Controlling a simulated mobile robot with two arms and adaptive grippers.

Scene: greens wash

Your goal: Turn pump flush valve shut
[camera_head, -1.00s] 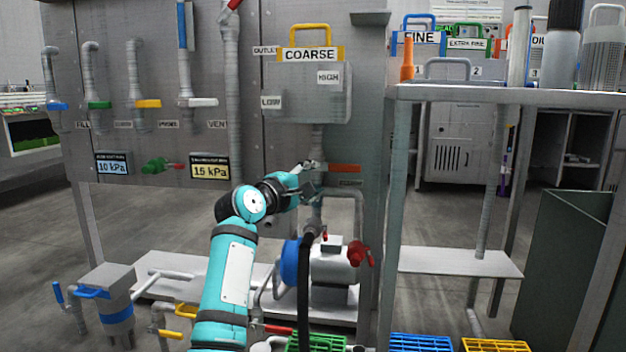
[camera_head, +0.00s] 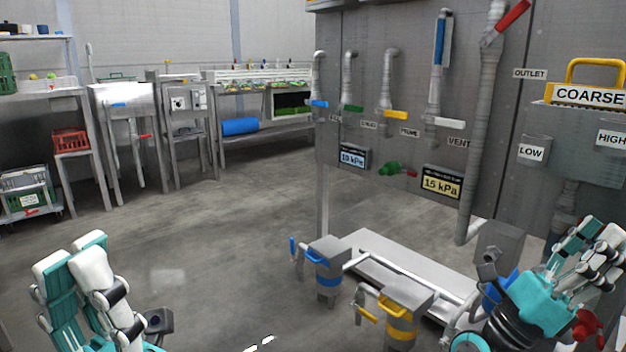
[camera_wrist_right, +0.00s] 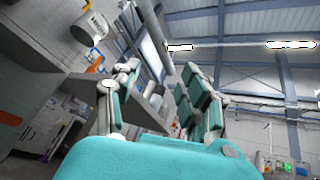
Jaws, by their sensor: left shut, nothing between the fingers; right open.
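My left gripper (camera_head: 84,285) stands upright at the lower left, over open floor, its teal and white fingers together and empty. My right gripper (camera_head: 590,240) is at the lower right in front of the pump area, and its spread fingers also show in the right wrist view (camera_wrist_right: 160,100). Behind it, a blue part of the pump (camera_head: 493,296) is mostly hidden. A red valve (camera_head: 588,329) shows beside the right gripper; whether they touch is unclear. No readable flush label shows, so I cannot tell which valve is the flush valve.
Open floor (camera_head: 210,240) lies left.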

